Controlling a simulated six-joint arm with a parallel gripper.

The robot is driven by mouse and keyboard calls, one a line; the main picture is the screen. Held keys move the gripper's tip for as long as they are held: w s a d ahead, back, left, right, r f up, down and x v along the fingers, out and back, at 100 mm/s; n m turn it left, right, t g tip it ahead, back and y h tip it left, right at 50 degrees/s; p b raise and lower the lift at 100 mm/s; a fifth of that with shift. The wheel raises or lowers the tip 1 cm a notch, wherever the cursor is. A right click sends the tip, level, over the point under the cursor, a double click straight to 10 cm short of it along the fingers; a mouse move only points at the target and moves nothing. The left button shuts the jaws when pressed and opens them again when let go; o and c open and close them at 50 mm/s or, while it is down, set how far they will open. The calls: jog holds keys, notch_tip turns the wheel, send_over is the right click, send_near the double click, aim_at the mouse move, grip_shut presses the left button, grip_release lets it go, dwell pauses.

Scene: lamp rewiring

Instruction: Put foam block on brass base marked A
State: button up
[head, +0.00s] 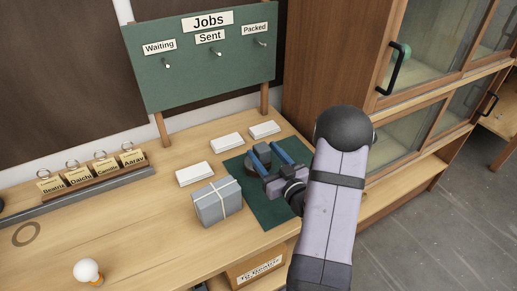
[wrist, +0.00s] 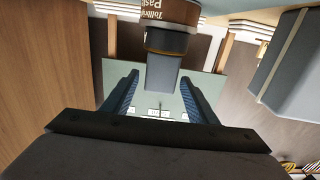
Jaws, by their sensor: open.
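A dark grey block (wrist: 163,76), probably the foam block, stands against a round brown tin (wrist: 172,12) with lettering in the wrist view, which looks upside down; the block seems to be on top of the tin. In the head view the block (head: 263,149) is partly hidden by my fingers. My gripper (head: 268,154) is open, with blue fingers on both sides of the block. Its fingertips also show in the wrist view (wrist: 160,88). Whether they touch the block cannot be told. I see no brass base marked A.
A green mat (head: 270,212) lies under my gripper. A grey tied parcel (head: 217,203) stands close on its left. Several white boxes (head: 227,142) lie behind. A white bulb (head: 87,271) is at front left. A green Jobs board (head: 205,75) stands at the back, and a cabinet (head: 335,60) at right.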

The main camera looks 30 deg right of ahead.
aim_at(268, 155)
jog(key=s, duration=0.6)
jog(key=shift+s+b, duration=0.15)
jog(key=shift+b, duration=0.3)
